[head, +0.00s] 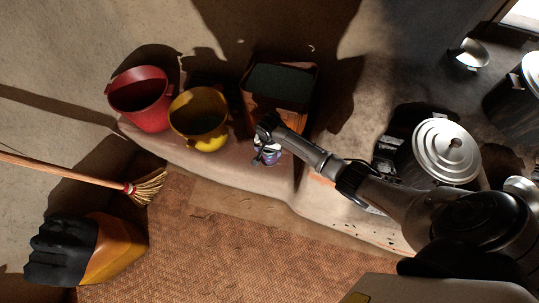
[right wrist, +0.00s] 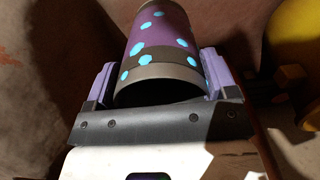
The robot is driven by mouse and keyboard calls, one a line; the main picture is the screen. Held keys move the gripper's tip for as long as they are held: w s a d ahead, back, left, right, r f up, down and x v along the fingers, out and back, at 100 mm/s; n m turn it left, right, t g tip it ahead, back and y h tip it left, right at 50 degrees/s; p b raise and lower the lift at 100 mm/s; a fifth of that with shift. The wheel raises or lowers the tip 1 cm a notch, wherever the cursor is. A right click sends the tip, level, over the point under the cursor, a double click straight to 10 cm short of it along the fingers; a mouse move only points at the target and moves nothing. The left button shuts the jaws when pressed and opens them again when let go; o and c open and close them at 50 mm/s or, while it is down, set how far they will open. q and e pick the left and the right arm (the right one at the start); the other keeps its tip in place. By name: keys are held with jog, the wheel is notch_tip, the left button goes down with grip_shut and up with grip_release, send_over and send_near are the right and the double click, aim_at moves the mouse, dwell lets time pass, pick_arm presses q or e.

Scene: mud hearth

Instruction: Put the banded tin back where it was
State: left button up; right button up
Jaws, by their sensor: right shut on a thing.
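The banded tin (right wrist: 160,38) is purple with bright blue dots and a grey-brown band near its near end. My right gripper (right wrist: 157,82) is shut on it, with one lilac finger on each side of the tin. In the head view the tin (head: 268,157) shows small and partly hidden below my right gripper (head: 266,143), at the front of the earthen ledge. It is close to the dark-topped box. I cannot tell whether the tin touches the ledge. My left gripper is not in view.
A dark-topped box (head: 281,84) stands behind the tin. A yellow bucket (head: 199,118) and a red bucket (head: 141,98) stand to its left. A lidded pot (head: 446,151) is on the right. A broom (head: 145,188) and woven mat (head: 225,250) lie in front of the ledge (head: 225,165).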

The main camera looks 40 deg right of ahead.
aim_at(269, 160)
notch_tip(269, 160, down, 7)
jog(key=b, duration=0.4)
jog(key=shift+s+f+b, duration=0.1)
jog(key=shift+b, duration=0.2)
notch_tip(269, 160, down, 3)
jog(key=shift+d+r+b, duration=0.1)
jog(key=shift+b, duration=0.95)
jog(key=shift+f, duration=0.25)
jog(key=o, duration=0.9)
jog(key=shift+o, duration=0.2)
jog(key=shift+r, duration=0.1)
